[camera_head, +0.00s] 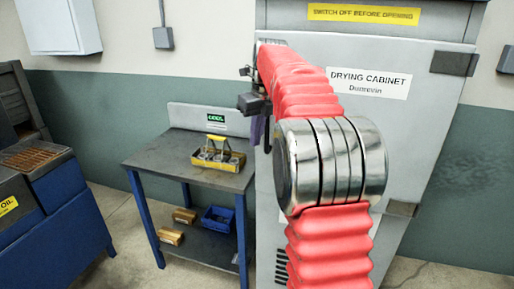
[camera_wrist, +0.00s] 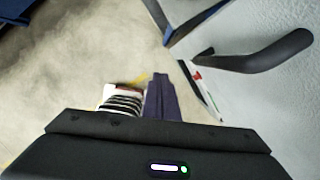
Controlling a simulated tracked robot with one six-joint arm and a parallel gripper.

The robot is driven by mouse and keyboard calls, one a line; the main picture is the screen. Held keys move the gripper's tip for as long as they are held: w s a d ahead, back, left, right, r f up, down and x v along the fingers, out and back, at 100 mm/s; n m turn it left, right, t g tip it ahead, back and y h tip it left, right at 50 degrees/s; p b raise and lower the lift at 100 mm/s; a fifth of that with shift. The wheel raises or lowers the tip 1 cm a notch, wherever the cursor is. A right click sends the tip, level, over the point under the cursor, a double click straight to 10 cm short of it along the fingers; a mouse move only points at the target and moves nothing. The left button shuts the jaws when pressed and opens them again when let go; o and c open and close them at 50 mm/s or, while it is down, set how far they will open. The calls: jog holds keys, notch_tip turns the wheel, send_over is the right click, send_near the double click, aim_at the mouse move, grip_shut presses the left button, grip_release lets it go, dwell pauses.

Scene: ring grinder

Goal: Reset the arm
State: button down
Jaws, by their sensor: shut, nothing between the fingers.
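My arm, in red ribbed sleeves with a silver joint, rises in front of the drying cabinet in the head view and bends back down at its far end. My gripper (camera_head: 258,130) hangs there, partly seen, beside the cabinet's left edge. In the wrist view the dark purple fingers of my gripper (camera_wrist: 163,97) are together and empty, pointing away over the pale floor. Nothing is held.
The grey drying cabinet (camera_head: 420,120) stands close on the right; a black curved handle (camera_wrist: 265,52) shows near the fingers. A blue-legged table (camera_head: 165,160) carries a yellow-handled carrier (camera_head: 218,155). A blue bin (camera_head: 217,218) sits below. Floor lies open at left front.

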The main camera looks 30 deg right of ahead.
jog(key=shift+a+r, duration=0.2)
jog(key=shift+r, duration=0.5)
notch_tip(320, 180, down, 5)
jog(key=s+n, duration=0.1)
jog(key=n, duration=1)
jog(key=s+a+f+n+t, duration=0.1)
jog(key=s+a+f+n, duration=0.2)
jog(key=s+a+n, duration=0.9)
jog(key=s+a+f+n+t, duration=0.2)
jog(key=s+a+f+n, duration=0.1)
jog(key=s+a+n, duration=0.9)
jog(key=s, duration=0.4)
jog(key=shift+s+f+n, duration=0.4)
